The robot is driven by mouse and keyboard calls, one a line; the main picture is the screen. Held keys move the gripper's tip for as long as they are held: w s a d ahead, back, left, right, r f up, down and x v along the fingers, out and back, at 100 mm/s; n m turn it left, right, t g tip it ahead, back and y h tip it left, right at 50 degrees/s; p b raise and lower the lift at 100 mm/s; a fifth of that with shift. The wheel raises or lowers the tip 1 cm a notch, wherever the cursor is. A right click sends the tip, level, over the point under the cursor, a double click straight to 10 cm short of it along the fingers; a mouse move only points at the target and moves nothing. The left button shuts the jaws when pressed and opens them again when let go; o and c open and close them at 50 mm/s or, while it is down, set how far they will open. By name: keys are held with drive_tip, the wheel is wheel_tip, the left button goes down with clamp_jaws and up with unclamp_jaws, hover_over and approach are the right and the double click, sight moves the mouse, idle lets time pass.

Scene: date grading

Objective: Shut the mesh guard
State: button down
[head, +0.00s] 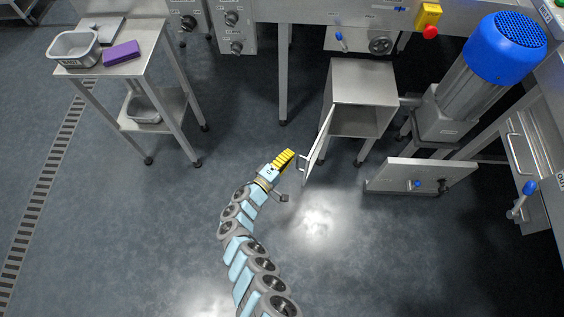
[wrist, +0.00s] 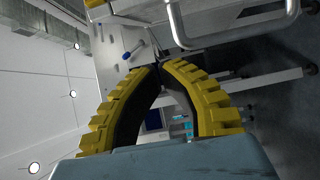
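An open hinged door panel (head: 319,143), the likeliest mesh guard, stands swung out from the left front edge of a steel box (head: 364,82). It is seen nearly edge-on, so I cannot make out any mesh. A bar handle (head: 303,168) sticks out from its left face. My gripper (head: 291,153) has yellow ribbed fingers and is just left of the handle, apparently apart from it. In the wrist view a pale bar handle (wrist: 236,46) crosses the top right, beyond the fingers. The fingertips (wrist: 159,70) come together with nothing seen between them.
A blue motor (head: 506,48) is at the upper right. A steel table (head: 140,58) with a tub (head: 75,47) and purple block (head: 121,53) stands upper left. Floor around my arm is clear.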

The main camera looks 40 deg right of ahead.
drive_tip(key=shift+s+d+p, duration=0.35)
drive_tip(key=shift+s+p, duration=0.05)
drive_tip(key=shift+s, duration=0.5)
drive_tip(key=shift+s+d+p, duration=0.35)
drive_tip(key=shift+s, duration=0.5)
drive_tip(key=shift+s+d, duration=0.1)
drive_tip(key=shift+s+d+t, duration=0.1)
drive_tip(key=shift+s+t, duration=0.2)
drive_tip(key=shift+s, duration=0.1)
